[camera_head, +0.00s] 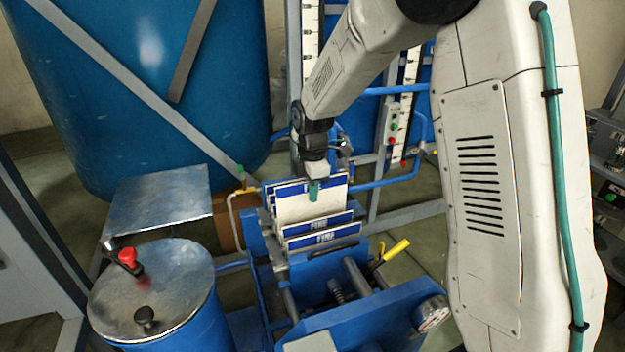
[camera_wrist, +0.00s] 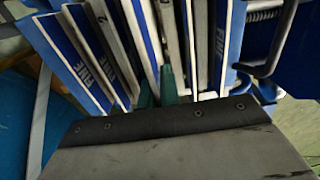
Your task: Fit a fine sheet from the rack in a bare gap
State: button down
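My gripper (camera_head: 314,190) points down over a row of upright sheets in a blue frame (camera_head: 262,262). One of its teal fingers lies across the face of a tall pale sheet (camera_head: 296,208) with a blue top band. Two lower sheets in front, a nearer one (camera_head: 323,238) and one just behind it (camera_head: 318,225), carry blue bands marked FINE. In the wrist view, the teal fingertips (camera_wrist: 158,88) are close together among the sheet edges. A FINE sheet (camera_wrist: 68,55) stands at left. Whether the fingers grip a sheet between them cannot be told.
A yellow-handled lever (camera_head: 396,250) and a round gauge (camera_head: 432,316) are at the frame's right. A blue drum (camera_head: 150,290) with a red-knobbed metal lid stands at left. A large blue tank (camera_head: 140,90) and blue pipes are behind. My arm fills the right.

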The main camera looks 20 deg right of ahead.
aim_at(312, 213)
jog(key=shift+f, duration=3.9)
jog(key=c, duration=1.7)
grip_release()
jog(key=shift+o, duration=0.7)
notch_tip(312, 213, up, 8)
jog(key=shift+f, duration=0.1)
